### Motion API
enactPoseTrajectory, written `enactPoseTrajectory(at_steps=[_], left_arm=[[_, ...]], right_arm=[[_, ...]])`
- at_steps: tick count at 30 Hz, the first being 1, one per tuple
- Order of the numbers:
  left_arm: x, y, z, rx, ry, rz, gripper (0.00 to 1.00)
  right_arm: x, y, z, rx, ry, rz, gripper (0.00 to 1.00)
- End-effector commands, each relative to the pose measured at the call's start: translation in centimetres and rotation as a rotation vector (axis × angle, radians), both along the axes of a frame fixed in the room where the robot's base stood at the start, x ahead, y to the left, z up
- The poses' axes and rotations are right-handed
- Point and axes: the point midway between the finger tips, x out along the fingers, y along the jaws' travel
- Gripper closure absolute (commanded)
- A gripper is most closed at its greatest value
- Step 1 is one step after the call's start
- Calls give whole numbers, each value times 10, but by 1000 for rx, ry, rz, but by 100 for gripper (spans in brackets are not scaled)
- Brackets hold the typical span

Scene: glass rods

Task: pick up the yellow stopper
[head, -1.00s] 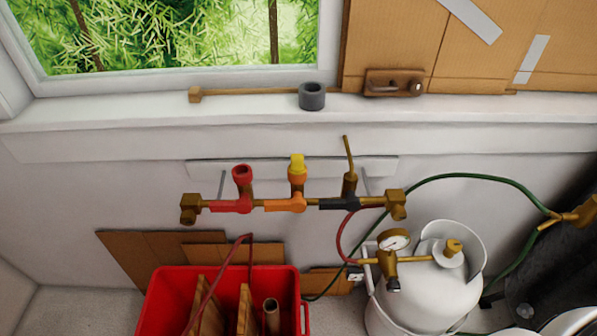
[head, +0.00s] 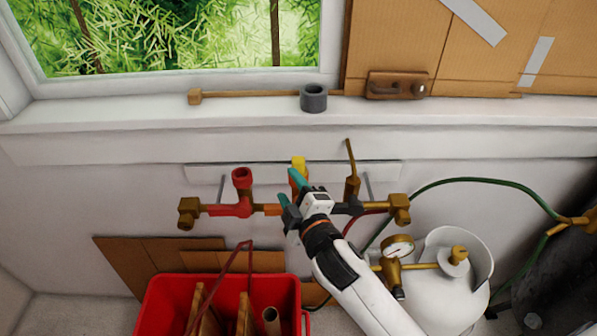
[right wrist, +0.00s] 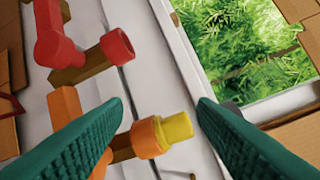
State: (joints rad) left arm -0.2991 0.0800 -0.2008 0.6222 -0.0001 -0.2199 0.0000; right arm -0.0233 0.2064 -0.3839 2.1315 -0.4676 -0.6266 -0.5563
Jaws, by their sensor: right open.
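The yellow stopper (head: 299,163) sits in the top of the orange middle fitting of the pipe manifold. In the head view my right gripper partly covers it. In the right wrist view the yellow stopper (right wrist: 176,128) pokes out of the orange fitting (right wrist: 146,138), between my two teal fingers. My right gripper (head: 294,185) is open and empty, with its fingers on either side of the stopper; I cannot tell whether either touches it. My left gripper is not in view.
A red fitting (head: 240,180) stands left of the stopper, and a brass rod (head: 351,160) rises on the right. The sill above holds a grey ring (head: 313,97). A red crate (head: 170,300) and white gas cylinder (head: 450,285) stand below.

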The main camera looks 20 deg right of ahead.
Motion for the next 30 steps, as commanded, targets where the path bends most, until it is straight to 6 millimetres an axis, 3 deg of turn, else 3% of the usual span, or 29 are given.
enactPoseTrajectory(at_steps=[1,3,6,8,10,12,14,17,18,20,22,27,30], left_arm=[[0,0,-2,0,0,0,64],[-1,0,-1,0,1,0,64],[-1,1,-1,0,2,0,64],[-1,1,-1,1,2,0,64],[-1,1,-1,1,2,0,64],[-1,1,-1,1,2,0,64],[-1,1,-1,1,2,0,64],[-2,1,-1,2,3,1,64],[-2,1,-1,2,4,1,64],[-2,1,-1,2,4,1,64],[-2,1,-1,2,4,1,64],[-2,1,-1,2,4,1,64],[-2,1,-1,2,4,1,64]], right_arm=[[14,22,48,-147,-201,72,47],[26,59,95,-383,-467,172,47],[22,117,145,-741,-862,300,47],[13,150,160,-959,-1100,373,47],[1,182,164,-1214,-1375,457,47],[-8,203,154,-1465,-1646,550,47],[-10,210,138,-1673,-1871,645,47],[2,195,105,-1984,-2224,864,47],[11,179,95,1899,2133,-891,47],[27,148,85,1704,1932,-917,47],[45,105,83,1503,1732,-967,47],[70,11,109,1163,1419,-1117,47],[73,-21,125,1060,1334,-1181,47]])
